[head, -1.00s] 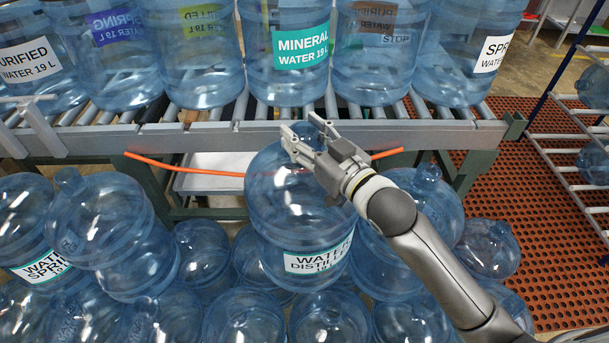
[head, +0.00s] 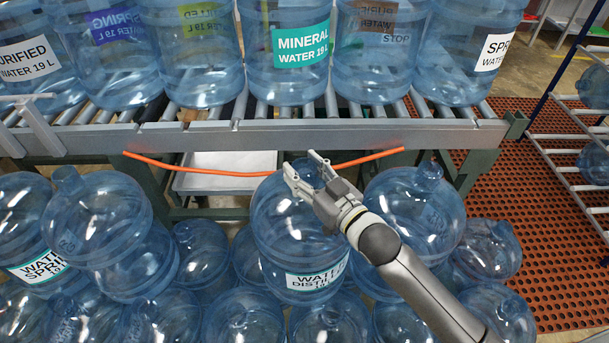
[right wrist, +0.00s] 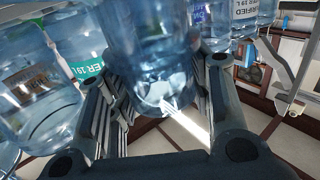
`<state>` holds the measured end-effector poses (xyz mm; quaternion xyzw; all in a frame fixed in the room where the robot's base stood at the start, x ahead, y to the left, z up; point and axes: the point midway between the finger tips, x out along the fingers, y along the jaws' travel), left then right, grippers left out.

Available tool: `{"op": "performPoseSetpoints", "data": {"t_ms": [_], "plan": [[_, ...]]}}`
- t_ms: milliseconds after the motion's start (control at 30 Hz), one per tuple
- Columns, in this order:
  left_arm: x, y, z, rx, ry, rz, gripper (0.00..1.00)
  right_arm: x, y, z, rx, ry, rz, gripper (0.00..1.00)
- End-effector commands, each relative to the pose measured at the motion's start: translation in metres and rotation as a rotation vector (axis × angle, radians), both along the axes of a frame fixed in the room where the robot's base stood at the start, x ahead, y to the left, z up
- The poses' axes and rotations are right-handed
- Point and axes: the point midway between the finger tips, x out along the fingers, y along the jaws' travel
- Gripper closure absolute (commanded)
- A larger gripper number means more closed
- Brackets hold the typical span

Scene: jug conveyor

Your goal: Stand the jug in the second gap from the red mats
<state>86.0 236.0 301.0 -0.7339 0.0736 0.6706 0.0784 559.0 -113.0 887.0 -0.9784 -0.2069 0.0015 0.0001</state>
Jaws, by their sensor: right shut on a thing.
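The jug (head: 300,225), clear blue with a "Water Distilled" label, is upright below the conveyor's front edge. My right gripper (head: 303,166) is shut on its neck from above; in the right wrist view, blue plastic (right wrist: 165,70) shows between the fingers. The jug is just left of another upright jug (head: 415,205), with open space on its left. Lower jugs are beneath it; I cannot tell whether it rests on them. The red mats (head: 545,270) lie on the floor at the right. My left gripper is not in view.
A roller conveyor (head: 270,134) carries a row of labelled jugs behind. An orange cord (head: 215,171) hangs along its front, with a white tray (head: 225,178) underneath. More jugs (head: 100,215) stand at the left. A rack (head: 575,150) stands at the right.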

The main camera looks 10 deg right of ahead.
Motion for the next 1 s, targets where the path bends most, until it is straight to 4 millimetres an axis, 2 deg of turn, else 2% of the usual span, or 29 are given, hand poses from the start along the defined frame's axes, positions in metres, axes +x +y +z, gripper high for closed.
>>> {"op": "performPoseSetpoints", "data": {"t_ms": [133,533,567,600,733,1000], "plan": [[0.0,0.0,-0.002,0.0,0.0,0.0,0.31,0.0,0.0,-0.01,0.003,-0.01,0.001,1.0],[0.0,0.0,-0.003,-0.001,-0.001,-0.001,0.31,0.0,0.0,-0.014,0.003,-0.01,0.001,1.0],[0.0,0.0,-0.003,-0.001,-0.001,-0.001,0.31,0.0,0.0,-0.018,0.001,-0.002,0.0,0.52],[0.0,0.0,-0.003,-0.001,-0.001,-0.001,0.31,0.0,0.0,-0.018,0.001,-0.002,0.001,0.47],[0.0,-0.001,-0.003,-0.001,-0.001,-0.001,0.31,0.0,0.0,-0.018,0.001,-0.002,0.001,0.32],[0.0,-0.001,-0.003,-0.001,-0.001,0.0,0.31,0.0,0.0,-0.017,0.001,-0.002,0.001,0.32]]}}
